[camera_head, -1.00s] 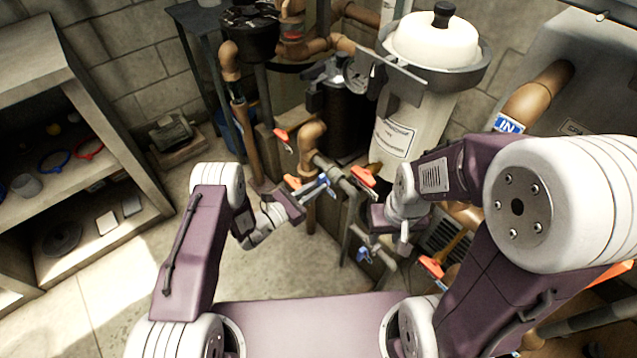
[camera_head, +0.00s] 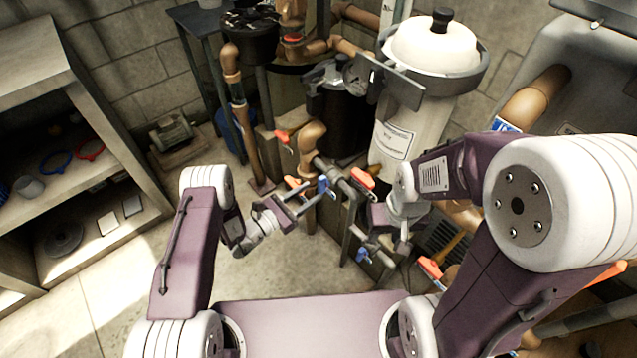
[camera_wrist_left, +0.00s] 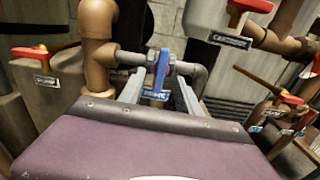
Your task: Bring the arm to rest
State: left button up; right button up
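My left arm reaches in from the left in the head view. Its gripper (camera_head: 312,198) is open, with its two fingers pointing towards a blue valve handle (camera_head: 325,187) on the pipework. In the left wrist view the blue handle (camera_wrist_left: 160,70) shows between and beyond the spread fingers (camera_wrist_left: 160,95); I cannot tell whether they touch it. My right arm is folded in from the right. Its gripper (camera_head: 392,232) hangs low in front of the white tank, small and partly hidden, so its opening cannot be told.
Red-handled valves (camera_head: 363,178) and brown pipes (camera_head: 311,140) crowd around the left gripper. A white filter tank (camera_head: 402,115) stands behind the right arm. A shelf unit (camera_head: 120,150) stands at the left. Floor (camera_head: 255,275) is open between shelf and pipework.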

pick_arm(q)
jog(key=v, duration=0.4)
jog(key=shift+p, duration=0.3)
jog(key=shift+d, duration=0.1)
